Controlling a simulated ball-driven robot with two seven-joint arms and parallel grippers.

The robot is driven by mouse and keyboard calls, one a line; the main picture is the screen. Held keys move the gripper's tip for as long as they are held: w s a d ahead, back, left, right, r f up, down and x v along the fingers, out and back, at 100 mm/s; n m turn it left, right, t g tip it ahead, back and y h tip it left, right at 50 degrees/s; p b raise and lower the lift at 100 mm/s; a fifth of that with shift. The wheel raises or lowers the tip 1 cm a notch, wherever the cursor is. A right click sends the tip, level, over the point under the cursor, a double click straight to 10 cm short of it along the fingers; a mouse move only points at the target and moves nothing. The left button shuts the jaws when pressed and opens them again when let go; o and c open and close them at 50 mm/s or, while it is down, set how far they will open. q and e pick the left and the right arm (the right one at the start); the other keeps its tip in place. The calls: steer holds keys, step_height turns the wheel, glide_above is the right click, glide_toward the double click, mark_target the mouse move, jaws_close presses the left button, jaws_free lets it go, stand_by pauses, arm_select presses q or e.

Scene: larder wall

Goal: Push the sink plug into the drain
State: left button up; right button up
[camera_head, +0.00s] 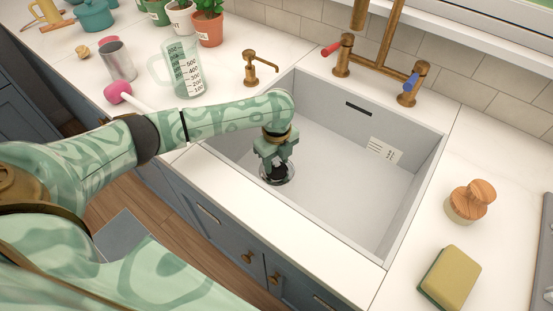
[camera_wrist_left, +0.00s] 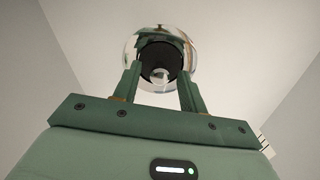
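The sink plug (camera_head: 275,169) is a dark round piece low in the grey sink, at the drain. My left gripper (camera_head: 272,162) reaches down into the sink from the left, directly over the drain. In the left wrist view the two fingers (camera_wrist_left: 161,78) are parted, with the dark plug (camera_wrist_left: 159,55) between their tips and a small shiny knob at its middle. A shiny drain ring (camera_wrist_left: 184,41) shows around and beyond it. The fingers seem to touch the plug's sides. Whether the plug is seated or just above the drain cannot be told. My right gripper is out of view.
The sink walls (camera_head: 417,196) surround the gripper. Behind stand a brass tap (camera_head: 378,63) and a soap dispenser (camera_head: 257,68). A measuring jug (camera_head: 184,70) and a pink-headed tool (camera_head: 118,92) are at left. A wooden-handled brush (camera_head: 470,201) and a sponge (camera_head: 449,277) lie at right.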

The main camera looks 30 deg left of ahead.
mark_target(277, 163)
arm_select(q)
step_height(277, 163, up, 12)
steer(key=p, duration=0.5)
steer(key=shift+r+p, duration=0.2)
steer(key=shift+p, duration=0.2)
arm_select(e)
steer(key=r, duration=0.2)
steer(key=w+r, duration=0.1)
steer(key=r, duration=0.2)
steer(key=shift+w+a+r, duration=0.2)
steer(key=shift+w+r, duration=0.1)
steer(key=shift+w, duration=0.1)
